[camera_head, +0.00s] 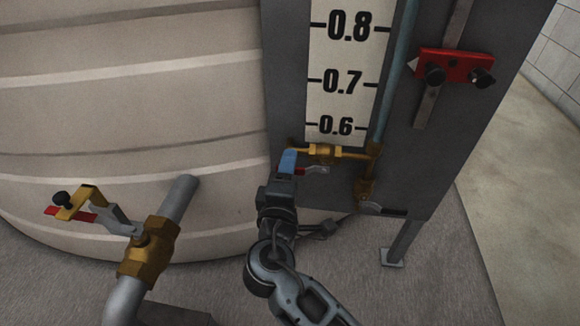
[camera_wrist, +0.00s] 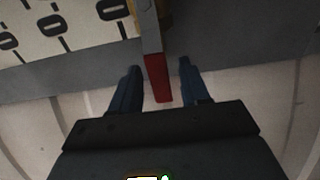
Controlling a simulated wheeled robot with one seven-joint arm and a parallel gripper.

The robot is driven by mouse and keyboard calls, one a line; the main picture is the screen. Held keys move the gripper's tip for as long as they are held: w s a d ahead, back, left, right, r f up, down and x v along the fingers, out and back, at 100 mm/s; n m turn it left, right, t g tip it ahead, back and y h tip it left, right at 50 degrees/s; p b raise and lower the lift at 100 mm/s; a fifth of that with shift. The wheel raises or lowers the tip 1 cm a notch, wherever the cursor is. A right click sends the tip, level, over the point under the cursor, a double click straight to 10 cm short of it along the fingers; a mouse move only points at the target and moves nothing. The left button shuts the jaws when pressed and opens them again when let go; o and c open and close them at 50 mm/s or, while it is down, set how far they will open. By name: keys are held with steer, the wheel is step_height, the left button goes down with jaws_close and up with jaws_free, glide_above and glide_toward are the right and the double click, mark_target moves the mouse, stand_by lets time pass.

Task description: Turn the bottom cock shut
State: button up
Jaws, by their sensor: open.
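A brass cock (camera_head: 325,152) sits at the foot of the blue gauge tube, just under the 0.6 mark. Its lever (camera_head: 313,170) has a small red end beside my gripper (camera_head: 288,158). In the wrist view, the lever's red handle (camera_wrist: 158,80) lies between the two dark blue fingers of my gripper (camera_wrist: 160,70), with gaps on both sides. My gripper is open around the handle and not clamped on it. A second brass valve (camera_head: 366,190) hangs lower on the same pipe, with a grey lever (camera_head: 371,207). My gripper partly hides the upper lever.
The grey gauge board (camera_head: 285,60) and its scale (camera_head: 345,80) stand behind, with a red pointer block (camera_head: 455,68) at right. A large beige tank (camera_head: 120,90) fills the left. A brass pipe valve (camera_head: 150,247) with a yellow-and-red lever stands at lower left.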

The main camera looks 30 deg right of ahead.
steer(key=shift+x, duration=0.95)
steer(key=shift+c, duration=0.2)
jaws_close()
